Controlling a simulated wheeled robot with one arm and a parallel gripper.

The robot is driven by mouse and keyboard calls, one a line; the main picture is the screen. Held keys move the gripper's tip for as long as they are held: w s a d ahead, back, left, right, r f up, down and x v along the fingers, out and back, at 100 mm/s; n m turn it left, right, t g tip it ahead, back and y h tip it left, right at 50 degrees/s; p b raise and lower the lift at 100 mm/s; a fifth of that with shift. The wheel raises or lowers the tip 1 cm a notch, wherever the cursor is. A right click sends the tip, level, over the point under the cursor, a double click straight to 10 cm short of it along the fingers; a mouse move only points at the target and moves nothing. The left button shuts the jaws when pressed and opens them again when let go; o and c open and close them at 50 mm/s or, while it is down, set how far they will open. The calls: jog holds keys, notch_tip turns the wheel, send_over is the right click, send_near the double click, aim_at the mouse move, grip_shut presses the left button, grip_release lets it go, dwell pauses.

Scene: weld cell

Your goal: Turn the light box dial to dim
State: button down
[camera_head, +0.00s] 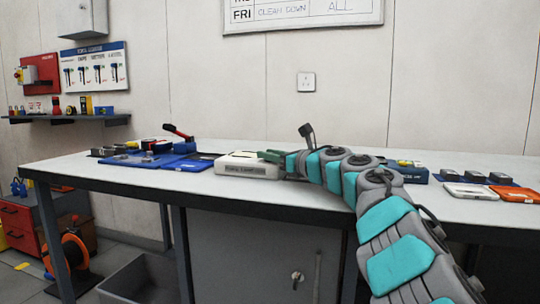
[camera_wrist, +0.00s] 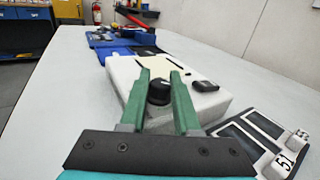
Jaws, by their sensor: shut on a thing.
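The light box (camera_head: 250,165) is a low white box with a dark label on its front, near the middle of the bench. In the wrist view the light box (camera_wrist: 120,74) lies just ahead of my gripper. Its black round dial (camera_wrist: 159,92) is on the near end, between the two green fingers of my gripper (camera_wrist: 160,84). The fingers are shut on the dial, one on each side. In the head view my gripper (camera_head: 270,156) reaches the box's right end, and the dial is hidden there. The dial's setting marks cannot be read.
A dark switch-like piece (camera_wrist: 204,86) sits on the box right of the dial. Blue trays (camera_head: 185,163) with tools stand left of the box. Bare bench top (camera_wrist: 60,110) shows at left.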

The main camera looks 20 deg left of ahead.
jog(key=shift+r, duration=0.15)
jog(key=c, duration=0.6)
grip_release()
jog(key=shift+c, duration=0.2)
jog(key=shift+s+d+f+b, duration=0.25)
jog(key=shift+d+b, duration=0.1)
jog(key=shift+d, duration=0.1)
jog(key=shift+b+v, duration=0.85)
jog(key=shift+v, duration=2.55)
jog(key=shift+r, duration=0.15)
